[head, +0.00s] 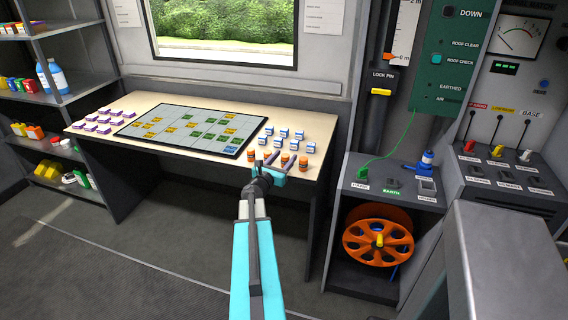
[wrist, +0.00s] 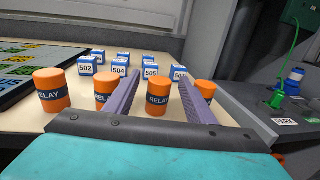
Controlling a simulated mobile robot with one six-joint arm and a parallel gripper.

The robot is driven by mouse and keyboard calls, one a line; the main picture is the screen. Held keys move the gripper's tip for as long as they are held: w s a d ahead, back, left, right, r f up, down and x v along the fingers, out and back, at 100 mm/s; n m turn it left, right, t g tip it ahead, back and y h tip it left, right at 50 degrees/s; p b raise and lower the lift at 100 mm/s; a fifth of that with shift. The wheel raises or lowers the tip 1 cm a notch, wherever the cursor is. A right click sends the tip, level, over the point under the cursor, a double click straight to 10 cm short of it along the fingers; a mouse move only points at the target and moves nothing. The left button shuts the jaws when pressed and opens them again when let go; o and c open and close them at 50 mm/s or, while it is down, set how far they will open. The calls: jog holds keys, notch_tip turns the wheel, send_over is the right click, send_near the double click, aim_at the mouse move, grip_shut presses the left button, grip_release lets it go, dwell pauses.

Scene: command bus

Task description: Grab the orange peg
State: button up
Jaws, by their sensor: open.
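Several orange pegs, short cylinders with a dark band reading RELAY, stand upright in a row on the desk's near right part. My gripper (head: 272,160) reaches over the desk's front edge toward this row. In the wrist view my gripper (wrist: 160,82) is open, its two purple-grey fingers pointing forward. One orange peg (wrist: 158,96) shows between the fingers with space on both sides; I cannot tell how deep it is between them. Another peg (wrist: 103,88) is just left of the left finger, partly covered by it. One peg (wrist: 205,90) is beside the right finger, and one (wrist: 51,90) stands farther left.
Blue-and-white numbered blocks (wrist: 120,70) stand behind the pegs. A dark board with coloured tiles (head: 190,130) lies to their left, with purple blocks (head: 90,125) beyond. A console (head: 385,185) with a green cable stands right of the desk (head: 318,118).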

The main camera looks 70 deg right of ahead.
aim_at(287, 154)
jog(key=shift+d, duration=0.1)
dwell(0.3)
jog(key=shift+s+d+f+p, duration=0.15)
jog(key=shift+d+p, duration=0.3)
jog(key=shift+d, duration=0.85)
jog(key=shift+s+d+f+p, duration=0.15)
jog(key=shift+d+p, duration=0.25)
jog(key=shift+d, duration=0.85)
jog(key=c, duration=1.2)
jog(key=shift+o, duration=0.2)
jog(key=shift+r, duration=0.15)
